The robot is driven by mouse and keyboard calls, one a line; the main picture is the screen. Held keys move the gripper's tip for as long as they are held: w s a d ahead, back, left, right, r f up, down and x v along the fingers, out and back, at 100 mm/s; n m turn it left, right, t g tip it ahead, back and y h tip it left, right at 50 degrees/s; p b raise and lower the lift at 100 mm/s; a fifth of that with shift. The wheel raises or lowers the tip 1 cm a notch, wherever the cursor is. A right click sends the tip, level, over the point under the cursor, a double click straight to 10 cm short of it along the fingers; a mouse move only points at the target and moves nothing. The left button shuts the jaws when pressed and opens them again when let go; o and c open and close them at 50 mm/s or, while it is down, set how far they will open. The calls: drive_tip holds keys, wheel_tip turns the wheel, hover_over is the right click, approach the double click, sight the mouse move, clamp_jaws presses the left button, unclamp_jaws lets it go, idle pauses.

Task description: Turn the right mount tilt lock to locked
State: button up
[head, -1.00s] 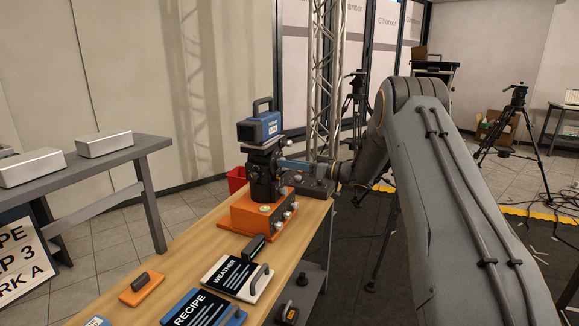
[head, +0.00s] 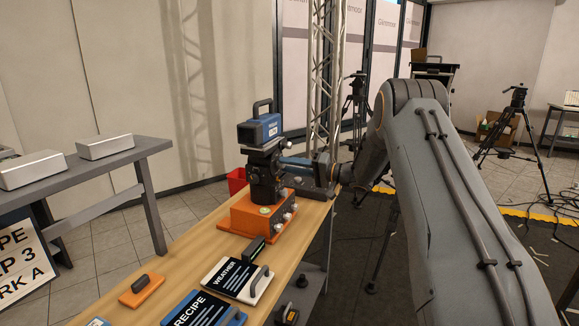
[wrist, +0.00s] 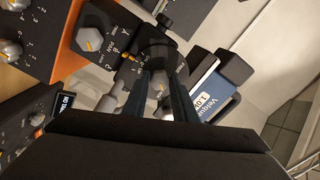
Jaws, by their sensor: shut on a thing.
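The right mount (head: 264,180) is a black head on an orange base, with a blue camera block on top. My gripper (head: 284,163) reaches it from the right, its fingers level with the upper part of the head. In the wrist view my gripper (wrist: 158,82) is shut on a small grey knob (wrist: 157,90), which appears to be the tilt lock. The fingers and wrist hide part of it, and its exact setting cannot be read. A larger grey pan knob (wrist: 92,41) with a yellow mark is beside it, apart from the fingers.
The orange base (head: 258,215) carries several knobs facing right. The blue camera block (head: 260,129) is just above my fingers. Signs with handles (head: 237,280) lie on the near tabletop. A red bin (head: 236,180) stands behind the table.

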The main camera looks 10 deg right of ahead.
drive_tip(key=shift+m, duration=0.6)
drive_tip(key=shift+d+f, duration=0.1)
drive_tip(key=o, duration=1)
drive_tip(key=shift+o, duration=0.2)
drive_tip(key=b+v, duration=0.2)
drive_tip(key=v, duration=0.5)
drive_tip(key=shift+s+d, duration=0.25)
drive_tip(key=shift+s, duration=0.05)
